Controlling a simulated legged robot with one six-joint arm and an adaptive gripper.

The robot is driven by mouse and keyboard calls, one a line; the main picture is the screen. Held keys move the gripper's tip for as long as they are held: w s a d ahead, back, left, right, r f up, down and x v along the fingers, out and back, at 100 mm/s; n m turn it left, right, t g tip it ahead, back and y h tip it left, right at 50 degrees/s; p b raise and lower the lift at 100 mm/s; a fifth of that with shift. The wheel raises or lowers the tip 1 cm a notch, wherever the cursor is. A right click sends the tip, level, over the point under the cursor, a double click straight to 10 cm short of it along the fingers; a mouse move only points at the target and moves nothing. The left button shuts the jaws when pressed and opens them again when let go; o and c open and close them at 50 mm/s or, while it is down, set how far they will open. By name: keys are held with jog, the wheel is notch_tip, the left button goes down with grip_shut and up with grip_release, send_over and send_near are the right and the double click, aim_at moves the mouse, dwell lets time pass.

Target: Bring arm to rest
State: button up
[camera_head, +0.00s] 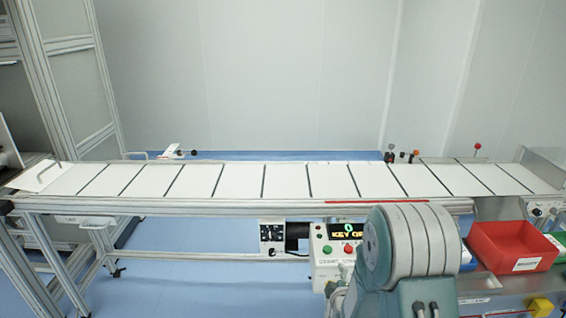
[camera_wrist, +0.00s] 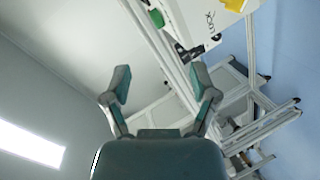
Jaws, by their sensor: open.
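My gripper (camera_wrist: 162,88) shows in the wrist view, with its two teal and grey fingers spread apart and nothing between them. The fingers are clear of anything around them. In the head view, part of my arm fills the lower right, in front of the conveyor; the gripper itself cannot be made out there.
A long conveyor (camera_head: 235,181) with white panels and dark gaps crosses the head view. A control box (camera_head: 335,250) with a lit display stands below it. A red bin (camera_head: 512,246) sits at the right, close to my arm. Blue floor (camera_head: 190,262) is open at the left.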

jog(key=s+r+m+g, duration=0.2)
jog(key=s+r+m, duration=0.15)
jog(key=r, duration=0.45)
jog(key=s+r+m+g, duration=0.25)
jog(key=s+r, duration=0.25)
jog(key=r, duration=0.3)
jog(key=s+r+m+g, duration=0.2)
jog(key=s+r+m, duration=0.1)
jog(key=s, duration=0.8)
jog(key=s+r+m+g, duration=0.2)
jog(key=s+r+m, duration=0.2)
jog(key=s, duration=0.7)
jog(key=shift+s+d+r, duration=0.15)
jog(key=shift+d+r, duration=0.05)
jog(key=shift+r, duration=0.15)
jog(key=shift+c, duration=0.3)
